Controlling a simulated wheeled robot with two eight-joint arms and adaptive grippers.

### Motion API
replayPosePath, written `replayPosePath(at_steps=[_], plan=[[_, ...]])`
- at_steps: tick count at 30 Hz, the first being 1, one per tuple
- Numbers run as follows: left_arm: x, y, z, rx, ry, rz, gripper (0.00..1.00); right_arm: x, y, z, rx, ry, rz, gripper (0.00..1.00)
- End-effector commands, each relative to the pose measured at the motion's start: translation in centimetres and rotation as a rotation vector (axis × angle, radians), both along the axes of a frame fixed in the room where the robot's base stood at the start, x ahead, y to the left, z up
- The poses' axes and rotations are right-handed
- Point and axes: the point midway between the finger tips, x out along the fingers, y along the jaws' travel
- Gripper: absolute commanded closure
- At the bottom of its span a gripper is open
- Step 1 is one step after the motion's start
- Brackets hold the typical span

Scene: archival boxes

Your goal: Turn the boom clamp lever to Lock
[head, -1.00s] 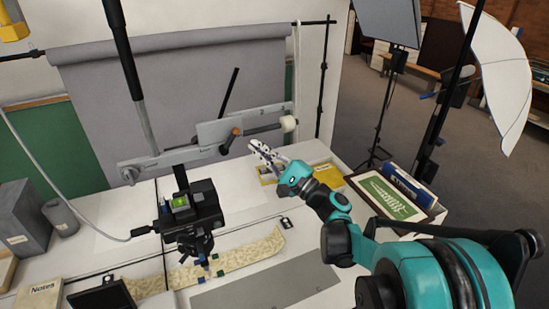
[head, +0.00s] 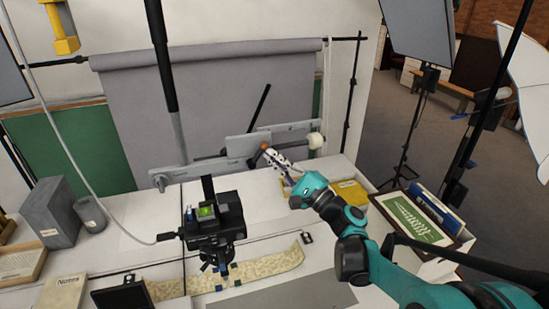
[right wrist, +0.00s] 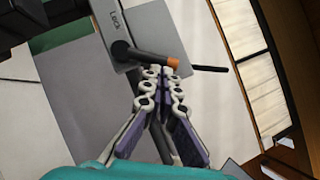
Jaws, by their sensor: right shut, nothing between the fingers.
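The boom clamp lever (right wrist: 148,55) is a dark bar with an orange tip, pivoting on a grey plate (right wrist: 135,28) whose label seems to read "Lock". In the right wrist view the bar slants across the plate, its orange tip away from the label. In the head view the lever's orange tip (head: 264,147) shows on the horizontal boom (head: 200,172). My right gripper (head: 270,155) is shut and empty, its fingertips close to the lever near the orange tip. In the right wrist view the fingertips (right wrist: 161,72) lie just below the bar; I cannot tell whether they touch. My left gripper is out of view.
A camera (head: 212,217) hangs below the boom over the white table, with a patterned strip (head: 260,266) beneath. A yellow tray (head: 352,194) and a framed green picture (head: 415,218) lie to the right. A grey backdrop (head: 215,105) stands behind.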

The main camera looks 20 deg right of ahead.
Motion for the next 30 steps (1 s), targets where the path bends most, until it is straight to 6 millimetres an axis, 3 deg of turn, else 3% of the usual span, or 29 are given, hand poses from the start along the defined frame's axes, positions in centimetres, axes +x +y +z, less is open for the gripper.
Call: replayPosePath(at_steps=[30], plan=[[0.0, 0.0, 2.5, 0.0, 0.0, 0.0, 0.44, 0.0, 0.8, 1.5, -0.239, -0.008, 0.0, 1.0]])
